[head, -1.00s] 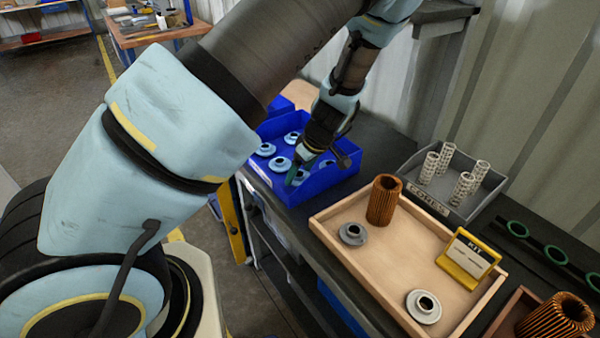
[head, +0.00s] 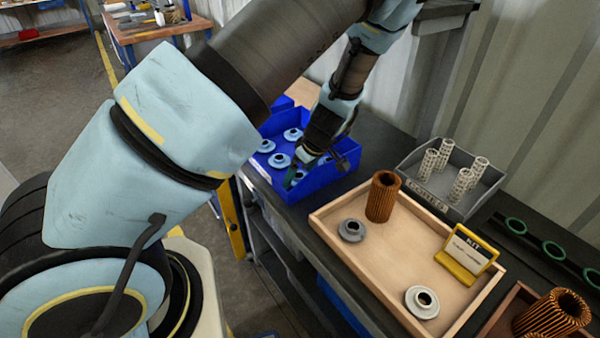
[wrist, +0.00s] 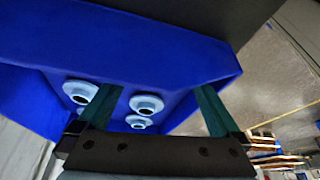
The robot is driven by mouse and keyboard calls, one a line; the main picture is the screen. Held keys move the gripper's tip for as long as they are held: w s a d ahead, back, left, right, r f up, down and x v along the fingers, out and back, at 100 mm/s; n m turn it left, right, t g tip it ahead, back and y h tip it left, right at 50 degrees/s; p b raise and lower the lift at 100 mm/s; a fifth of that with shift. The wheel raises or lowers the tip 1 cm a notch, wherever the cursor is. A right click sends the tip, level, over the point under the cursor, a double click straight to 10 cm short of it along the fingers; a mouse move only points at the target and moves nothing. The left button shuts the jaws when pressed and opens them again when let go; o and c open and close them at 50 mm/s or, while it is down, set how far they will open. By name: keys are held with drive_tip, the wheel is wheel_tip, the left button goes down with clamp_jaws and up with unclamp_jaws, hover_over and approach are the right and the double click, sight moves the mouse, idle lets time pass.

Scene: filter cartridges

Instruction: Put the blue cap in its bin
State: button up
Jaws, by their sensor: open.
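Several light-blue caps lie flat in the blue bin (head: 322,181); one cap (head: 279,160) is left of my gripper and another cap (head: 292,134) is behind it. My gripper (head: 291,178) points down into the bin near its front wall, its green fingers apart. In the wrist view, a cap (wrist: 147,103) shows between the open fingers, with another cap (wrist: 137,121) just below it in the picture. A further cap (wrist: 80,90) lies outside the left finger. No cap is clamped. The arm hides part of the bin.
A wooden kit tray (head: 395,285) right of the bin holds a brown pleated filter (head: 383,196), two grey caps (head: 352,230) and a yellow KIT sign (head: 465,250). Behind it is a grey bin (head: 408,184) of white perforated tubes. Green rings lie at the right.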

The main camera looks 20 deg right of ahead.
drive_tip(key=b+v, duration=0.2)
drive_tip(key=v, duration=1)
drive_tip(key=shift+r+b, duration=0.1)
drive_tip(key=shift+b, duration=0.25)
drive_tip(key=a+r+m+g+h, duration=0.1)
drive_tip(key=a+r+m, duration=0.2)
drive_tip(key=a, duration=1.2)
drive_tip(key=s+a+r+m+g+h, duration=0.1)
drive_tip(key=a+r+m, duration=0.2)
drive_tip(key=a, duration=1.1)
drive_tip(key=shift+s+a+m, duration=0.2)
drive_tip(key=shift+a+m, duration=0.1)
drive_tip(key=shift+a, duration=0.1)
